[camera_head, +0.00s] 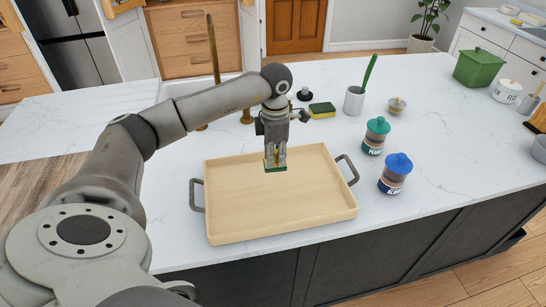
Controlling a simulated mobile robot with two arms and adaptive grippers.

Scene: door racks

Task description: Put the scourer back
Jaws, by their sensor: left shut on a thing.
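My left gripper (275,165) points down over the wooden tray (230,210). It is shut on a scourer (275,169), whose green underside shows below the fingertips with a little yellow between them. The fingers hide most of it. I cannot tell whether it touches the tray floor or hangs just above it. Another green and yellow scourer (321,110) lies on the white counter behind the tray, right of the brass tap. My right gripper is not in view.
The tray has grey handles at both ends and is otherwise bare. Right of it stand a blue-lidded jar (395,174) and a green-lidded jar (375,136). A white cup (354,101) with a green-handled brush and a small bowl (396,106) stand behind.

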